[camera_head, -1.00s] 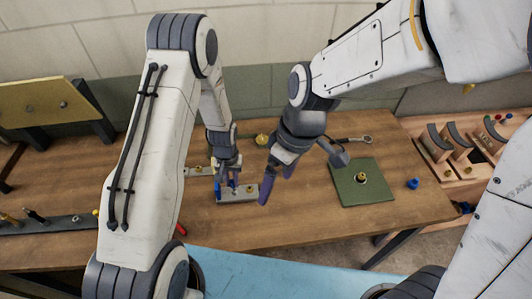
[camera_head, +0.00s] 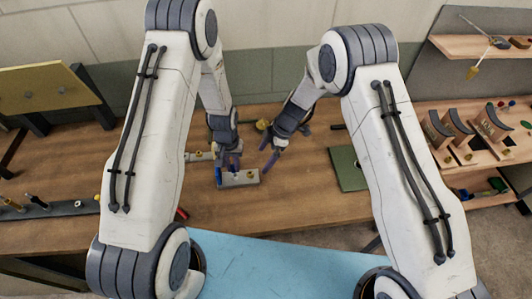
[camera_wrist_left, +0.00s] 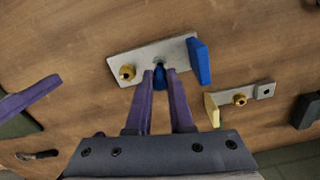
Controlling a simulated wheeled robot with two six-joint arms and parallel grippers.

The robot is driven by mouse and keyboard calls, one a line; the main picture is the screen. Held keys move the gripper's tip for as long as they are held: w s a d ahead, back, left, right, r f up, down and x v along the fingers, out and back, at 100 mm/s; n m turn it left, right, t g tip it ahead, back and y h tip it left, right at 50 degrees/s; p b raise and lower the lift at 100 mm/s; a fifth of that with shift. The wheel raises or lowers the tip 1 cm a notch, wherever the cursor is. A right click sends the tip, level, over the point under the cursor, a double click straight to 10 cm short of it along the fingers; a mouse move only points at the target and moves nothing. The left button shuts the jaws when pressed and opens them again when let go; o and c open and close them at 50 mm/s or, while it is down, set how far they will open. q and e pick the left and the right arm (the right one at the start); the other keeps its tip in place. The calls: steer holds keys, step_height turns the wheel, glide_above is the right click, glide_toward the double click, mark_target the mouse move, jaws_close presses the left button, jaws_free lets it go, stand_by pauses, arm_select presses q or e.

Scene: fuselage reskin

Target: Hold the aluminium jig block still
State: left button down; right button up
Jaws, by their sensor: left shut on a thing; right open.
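The aluminium jig block (camera_head: 240,180) is a grey plate lying on the wooden table. It also shows in the left wrist view (camera_wrist_left: 180,48), with a brass bushing (camera_wrist_left: 127,72) at one end and a blue upright piece (camera_wrist_left: 201,62) at the other. My left gripper (camera_head: 229,168) is over the block, its purple fingers closed around a small blue post (camera_wrist_left: 160,78) on it. The fingers hide part of the post. My right gripper (camera_head: 269,160) is open and empty, just right of the block and apart from it. One of its fingers shows at the wrist view's left edge.
A green mat (camera_head: 345,168) is to the right, partly behind my right arm. A wooden rack with curved pieces (camera_head: 460,130) stands farther right. The table front of the block is clear.

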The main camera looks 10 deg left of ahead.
mark_target(253, 173)
steer(key=x, duration=1.1)
jaws_close()
stand_by(0.4)
